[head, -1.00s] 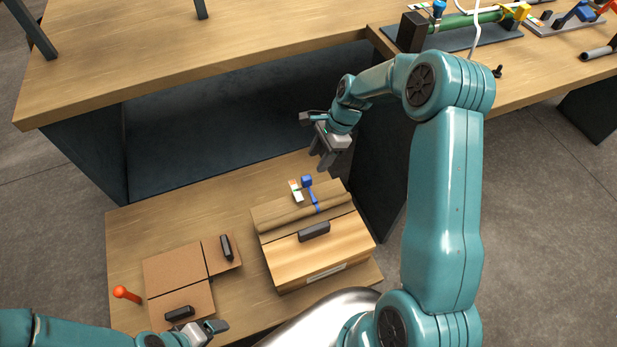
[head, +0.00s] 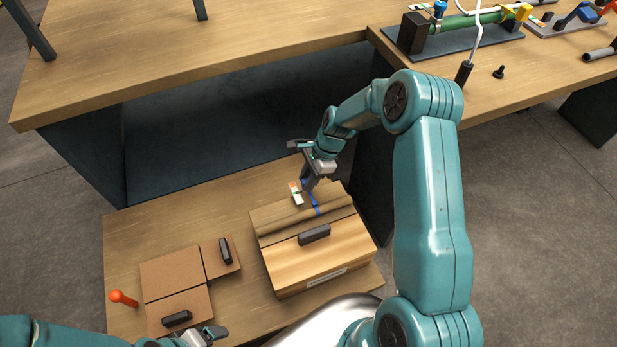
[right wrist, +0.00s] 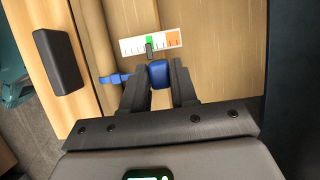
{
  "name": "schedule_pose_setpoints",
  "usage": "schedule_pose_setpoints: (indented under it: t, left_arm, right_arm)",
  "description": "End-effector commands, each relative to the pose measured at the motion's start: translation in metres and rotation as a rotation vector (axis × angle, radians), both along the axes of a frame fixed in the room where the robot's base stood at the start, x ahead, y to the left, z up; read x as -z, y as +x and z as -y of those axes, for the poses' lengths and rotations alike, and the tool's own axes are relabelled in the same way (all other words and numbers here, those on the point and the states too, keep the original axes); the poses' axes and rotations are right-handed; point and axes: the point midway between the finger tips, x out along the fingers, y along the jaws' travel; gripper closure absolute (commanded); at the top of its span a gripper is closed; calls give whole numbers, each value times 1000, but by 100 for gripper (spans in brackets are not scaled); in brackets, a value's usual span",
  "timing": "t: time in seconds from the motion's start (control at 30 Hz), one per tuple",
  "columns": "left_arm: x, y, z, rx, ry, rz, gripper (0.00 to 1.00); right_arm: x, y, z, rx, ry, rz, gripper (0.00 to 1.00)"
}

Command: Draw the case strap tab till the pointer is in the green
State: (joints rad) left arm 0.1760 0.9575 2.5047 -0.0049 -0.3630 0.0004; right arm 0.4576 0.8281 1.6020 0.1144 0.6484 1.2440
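The wooden case (head: 318,262) stands on the low bench. Its blue strap (head: 314,203) runs over the far part of the lid. In the right wrist view the blue strap tab (right wrist: 159,73) lies between the two fingers of my right gripper (right wrist: 160,85). The fingers are close on both sides; whether they press on it I cannot tell. The scale (right wrist: 128,44) beside it has white, green and orange parts. The small dark pointer (right wrist: 149,50) lines up with the green part. My left gripper (head: 208,334) is low in the head view, away from the case; its fingers are unclear.
A cardboard box (head: 172,271) with dark handles is left of the case, and an orange-red knob (head: 122,298) stands beside it. A higher bench (head: 200,60) overhangs behind. A green cylinder device (head: 470,26) is at the far right.

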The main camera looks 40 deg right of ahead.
Motion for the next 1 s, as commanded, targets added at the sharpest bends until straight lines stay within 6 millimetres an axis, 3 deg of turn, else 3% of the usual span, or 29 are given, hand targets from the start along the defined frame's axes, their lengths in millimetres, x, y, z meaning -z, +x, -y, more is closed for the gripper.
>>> schedule_pose_setpoints:
  t: [0.37, 0.4, 0.47, 0.77, 0.87, 1.0]
  left_arm:
    - [-4, 0, 0, 0, 0, 0, 18]
    - [-4, 0, 0, 0, 0, 0, 18]
    - [-4, 0, 0, 0, 0, 0, 18]
    - [-4, 0, 0, 0, 0, 0, 18]
    - [-6, 0, 0, 0, 0, 0, 18]
    - [-13, 0, 0, 0, 0, 0, 18]
  right_arm:
    - [0, 2, 0, 1, 0, 0, 100]
    - [0, 2, 1, 1, 0, 0, 66]
    - [0, 2, 1, 0, 0, 0, 51]
    - [-2, 1, 1, 0, 0, 1, 51]
    - [-10, 1, 5, 1, -2, 2, 51]
    - [-38, -1, 15, 2, -2, 3, 51]
